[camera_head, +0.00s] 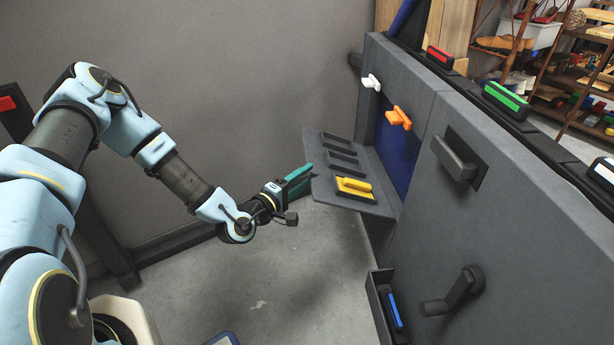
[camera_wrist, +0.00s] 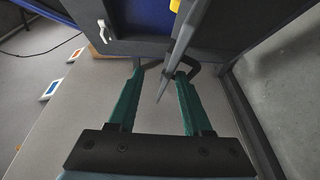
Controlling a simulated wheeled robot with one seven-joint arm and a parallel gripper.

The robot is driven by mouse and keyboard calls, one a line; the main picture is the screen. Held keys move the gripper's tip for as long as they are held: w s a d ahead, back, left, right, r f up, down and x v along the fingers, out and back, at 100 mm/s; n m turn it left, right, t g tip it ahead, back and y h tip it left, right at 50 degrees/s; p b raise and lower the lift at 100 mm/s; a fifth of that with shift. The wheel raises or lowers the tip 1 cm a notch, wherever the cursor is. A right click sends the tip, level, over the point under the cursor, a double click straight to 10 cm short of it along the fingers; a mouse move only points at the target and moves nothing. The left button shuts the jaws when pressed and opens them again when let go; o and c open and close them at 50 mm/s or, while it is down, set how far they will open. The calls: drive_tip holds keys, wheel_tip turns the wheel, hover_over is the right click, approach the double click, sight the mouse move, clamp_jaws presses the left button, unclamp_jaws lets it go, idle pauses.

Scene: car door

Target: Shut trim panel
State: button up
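The trim panel (camera_head: 320,180) is a grey flap hanging open from the grey door (camera_head: 440,100), tilted outward below a blue recess (camera_head: 395,150). It has several shallow slots, one with a yellow handle-shaped piece (camera_head: 354,185). My gripper (camera_head: 309,172) is at the panel's outer left edge. In the wrist view the panel (camera_wrist: 178,55) shows nearly edge-on, its corner reaching between the teal fingers of my gripper (camera_wrist: 159,74). The fingers are apart, with gaps beside the panel. I cannot tell whether the right finger touches it.
White (camera_head: 371,82) and orange (camera_head: 398,118) handles stick out near the recess. A dark door handle (camera_head: 455,158) and a crank (camera_head: 452,292) project to the right. A lower pocket (camera_head: 378,300) holds a blue piece. The floor left of the panel is mostly clear.

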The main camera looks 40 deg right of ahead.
drive_tip(key=v, duration=0.9)
drive_tip(key=shift+a, duration=0.3)
drive_tip(key=shift+c, duration=0.2)
